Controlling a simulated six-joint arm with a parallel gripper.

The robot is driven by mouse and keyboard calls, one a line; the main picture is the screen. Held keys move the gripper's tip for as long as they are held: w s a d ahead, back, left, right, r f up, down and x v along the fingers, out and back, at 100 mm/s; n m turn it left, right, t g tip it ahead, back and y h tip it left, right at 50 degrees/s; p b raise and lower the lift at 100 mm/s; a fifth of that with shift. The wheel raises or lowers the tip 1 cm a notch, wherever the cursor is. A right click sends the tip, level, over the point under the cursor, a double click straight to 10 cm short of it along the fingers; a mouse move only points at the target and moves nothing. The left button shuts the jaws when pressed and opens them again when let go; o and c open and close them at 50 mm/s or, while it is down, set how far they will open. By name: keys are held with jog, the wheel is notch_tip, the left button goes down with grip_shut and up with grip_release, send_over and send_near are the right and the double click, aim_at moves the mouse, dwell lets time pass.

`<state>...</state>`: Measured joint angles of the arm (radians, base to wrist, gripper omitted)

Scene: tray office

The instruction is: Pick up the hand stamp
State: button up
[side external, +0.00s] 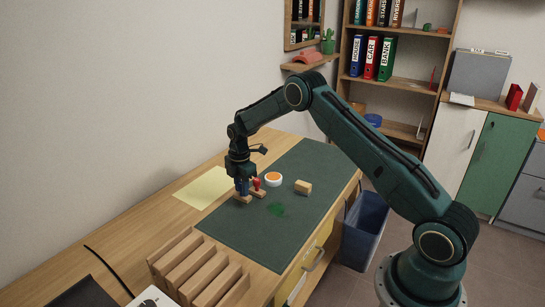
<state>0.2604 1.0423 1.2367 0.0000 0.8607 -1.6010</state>
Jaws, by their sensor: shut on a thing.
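My gripper (241,180) points down over the left part of the dark green desk mat. It is shut on the blue upright handle of a hand stamp (243,199) with a light wooden base. The fingers hide part of the handle. I cannot tell whether the base touches the mat. A second, red-handled piece on a wooden base (258,193) stands close by on the right.
On the mat (300,165) are a round white dish with orange inside (273,179), a wooden block (303,187) and a green patch (277,209). A slotted wooden rack (195,268) stands in front. Yellow paper (203,187) lies left. The mat's far end is clear.

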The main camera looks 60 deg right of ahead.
notch_tip(320, 180, up, 17)
dwell(0.4)
dwell(0.4)
jog(key=o, duration=0.4)
jog(key=shift+c, duration=1.4)
jog(key=d+f, duration=0.5)
jog(key=d, duration=0.4)
jog(key=s+d+f, duration=0.1)
jog(key=d+f, duration=0.4)
jog(key=d, duration=0.4)
